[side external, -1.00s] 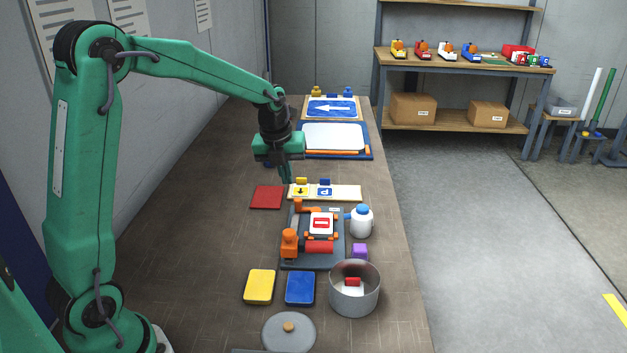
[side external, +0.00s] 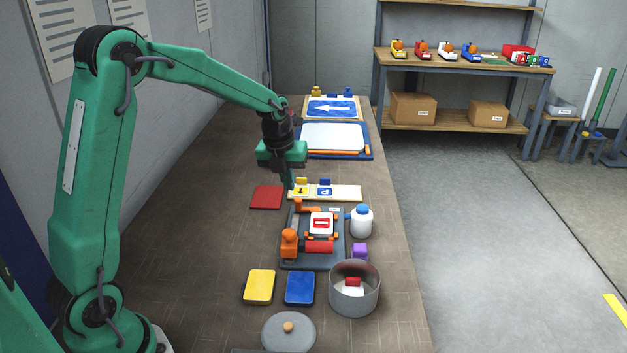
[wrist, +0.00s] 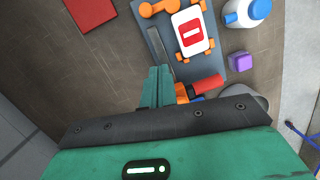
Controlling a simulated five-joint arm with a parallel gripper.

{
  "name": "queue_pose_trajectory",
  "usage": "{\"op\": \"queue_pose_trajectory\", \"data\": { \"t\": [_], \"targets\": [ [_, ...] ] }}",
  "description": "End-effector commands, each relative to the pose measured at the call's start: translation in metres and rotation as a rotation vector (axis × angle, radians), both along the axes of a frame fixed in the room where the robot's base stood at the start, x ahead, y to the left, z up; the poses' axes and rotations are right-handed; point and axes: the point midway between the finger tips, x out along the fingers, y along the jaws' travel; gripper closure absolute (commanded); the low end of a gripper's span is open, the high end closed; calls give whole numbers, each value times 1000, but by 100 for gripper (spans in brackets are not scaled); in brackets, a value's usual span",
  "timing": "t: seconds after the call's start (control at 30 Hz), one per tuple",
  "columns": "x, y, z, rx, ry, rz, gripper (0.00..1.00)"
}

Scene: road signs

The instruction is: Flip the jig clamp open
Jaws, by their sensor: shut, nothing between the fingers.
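The jig is a dark grey plate (side external: 335,258) on the table, and it also shows in the wrist view (wrist: 168,50). It carries a white tile with a red no-entry mark (side external: 321,223), which shows in the wrist view (wrist: 192,30), among small orange holders. An orange lever-like clamp part (side external: 304,206) lies at the jig's far edge; it shows at the top of the wrist view (wrist: 158,8). My gripper (side external: 289,185) is shut and empty, fingers pointing down, above the table just beyond the jig's far left. In the wrist view its fingers (wrist: 157,85) partly cover the jig.
An orange block (side external: 289,242) and red cylinder (side external: 319,247) sit on the jig's near side. A cream sign strip (side external: 346,192) lies close beyond it. A white bottle (side external: 361,221), purple cube (side external: 360,251) and metal pot (side external: 354,290) stand right. A red pad (side external: 266,197) lies left.

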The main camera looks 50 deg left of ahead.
Motion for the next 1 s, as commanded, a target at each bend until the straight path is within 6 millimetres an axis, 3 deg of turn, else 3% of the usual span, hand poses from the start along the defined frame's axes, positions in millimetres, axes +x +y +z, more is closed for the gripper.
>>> {"op": "queue_pose_trajectory", "data": {
  "t": [0.6, 1.0],
  "targets": [
    [15, 12, -86, 2, 3, 2, 100],
    [43, 32, -91, 8, -1, 2, 100]
  ]
}}
